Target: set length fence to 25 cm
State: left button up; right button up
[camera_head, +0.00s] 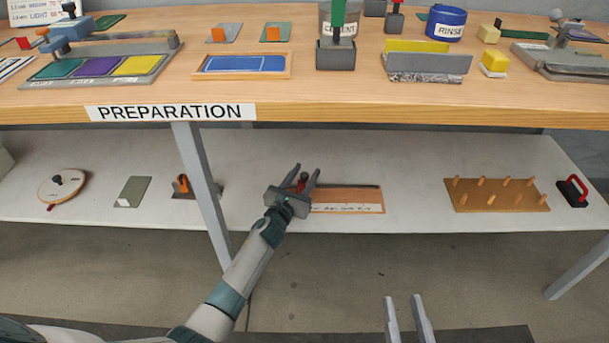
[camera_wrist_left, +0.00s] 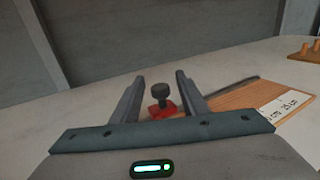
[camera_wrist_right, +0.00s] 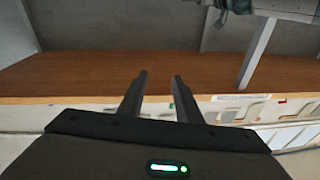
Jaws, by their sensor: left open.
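The length fence is a red slider with a dark knob (camera_wrist_left: 160,96) at the left end of a wooden board (camera_head: 347,197) on the lower white shelf. A white scale strip (camera_wrist_left: 289,106) runs along the board's front, with "25 cm" printed near its right part in the left wrist view. My left gripper (camera_head: 307,170) is open, with its fingers on either side of the knob. The red base (camera_head: 303,185) shows between them; contact cannot be told. My right gripper (camera_head: 407,299) hangs low in front of the shelf, its fingers apart and empty in the right wrist view (camera_wrist_right: 160,76).
On the shelf stand a round dial (camera_head: 62,187), a grey plate (camera_head: 132,191), an orange clamp (camera_head: 181,184), a peg board (camera_head: 497,195) and a red-handled block (camera_head: 573,191). A table leg (camera_head: 203,185) is left of my left gripper. The tabletop (camera_head: 340,105) overhangs the shelf.

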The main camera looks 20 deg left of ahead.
pick_arm(q)
grip_shut()
jog(key=shift+d, duration=0.1)
